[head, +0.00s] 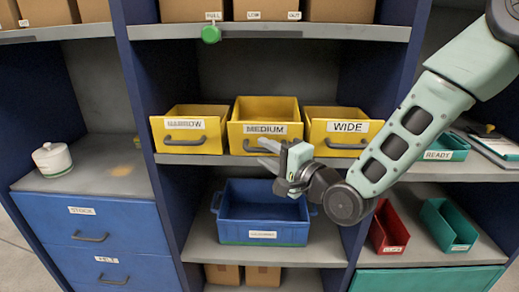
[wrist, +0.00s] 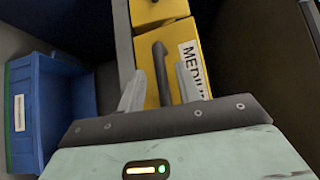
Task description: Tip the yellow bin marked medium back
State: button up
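The yellow bin marked MEDIUM (head: 237,131) sits between two other yellow bins on the middle shelf. Its open inside shows, and its back rim stands a little higher in the picture than its neighbours' rims. Its dark handle (wrist: 159,72) shows in the wrist view on the yellow front, beside the partly covered MEDIUM label. My gripper (head: 272,154) is just in front of that bin, near its lower front. In the wrist view, my gripper (wrist: 161,88) is open, with a gap between the fingers and the handle between them in the picture. I cannot tell whether they touch it.
Yellow bins NARROW (head: 185,142) and WIDE (head: 335,142) flank it closely. The shelf edge (head: 200,160) runs beneath. A blue bin (head: 262,228) stands on the shelf below, also in the wrist view (wrist: 22,135).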

grip_shut()
jog(key=p, duration=0.1)
jog(key=r+m+p, duration=0.1)
jog(key=p, duration=0.1)
jog(key=shift+w+r+g+h, duration=0.2)
jog(key=shift+w+g+h, duration=0.1)
jog(key=p, duration=0.1)
jog(key=m+g+p, duration=0.1)
jog(key=shift+w+h+p, duration=0.25)
jog(key=shift+h+p, duration=0.05)
jog(key=shift+p, duration=0.1)
grip_release()
jog(key=shift+w, duration=0.1)
